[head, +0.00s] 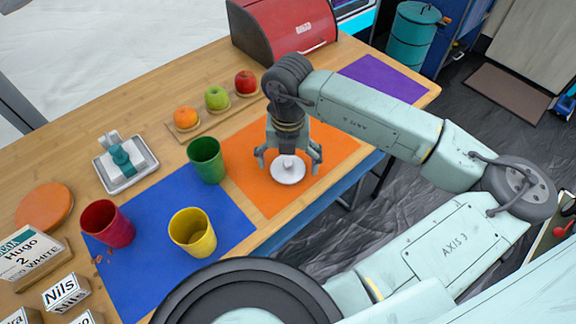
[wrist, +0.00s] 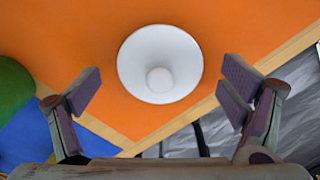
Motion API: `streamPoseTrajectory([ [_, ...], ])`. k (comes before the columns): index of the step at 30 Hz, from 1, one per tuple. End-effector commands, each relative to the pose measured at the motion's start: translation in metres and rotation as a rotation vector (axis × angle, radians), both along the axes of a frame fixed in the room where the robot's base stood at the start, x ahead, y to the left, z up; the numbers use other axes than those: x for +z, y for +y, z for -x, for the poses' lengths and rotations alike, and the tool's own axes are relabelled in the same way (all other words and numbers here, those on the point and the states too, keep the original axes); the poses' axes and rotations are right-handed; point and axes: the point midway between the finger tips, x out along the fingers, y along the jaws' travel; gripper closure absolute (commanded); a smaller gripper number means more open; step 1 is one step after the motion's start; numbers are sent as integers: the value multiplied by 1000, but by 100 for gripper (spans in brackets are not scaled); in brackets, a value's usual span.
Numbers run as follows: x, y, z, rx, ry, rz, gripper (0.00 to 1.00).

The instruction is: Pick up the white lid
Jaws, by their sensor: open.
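The white lid (head: 288,171) is a round disc with a small raised knob in its middle. It lies on the orange mat (head: 335,150) near the table's front edge. My gripper (head: 288,160) points down over the lid, with one finger on each side. In the wrist view the lid (wrist: 160,64) sits beyond and between the fingertips of my gripper (wrist: 162,85). The fingers are wide open and empty, with gaps to the lid on both sides. I cannot tell the exact height of the fingertips above the mat.
A green cup (head: 207,160) stands just left of my gripper. A yellow cup (head: 193,232) and a red cup (head: 108,224) stand farther left around the blue mat (head: 140,272). A board (head: 203,124) with fruit lies behind. The purple mat (head: 384,80) is bare.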

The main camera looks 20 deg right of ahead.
Motion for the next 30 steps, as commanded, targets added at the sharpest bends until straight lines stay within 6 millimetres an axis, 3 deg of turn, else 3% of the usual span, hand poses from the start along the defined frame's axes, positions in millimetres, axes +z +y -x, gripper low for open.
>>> streamPoseTrajectory([
  [24, 0, 0, 0, 0, 1, 0, 60],
  [30, 0, 0, 0, 0, 2, -1, 62],
])
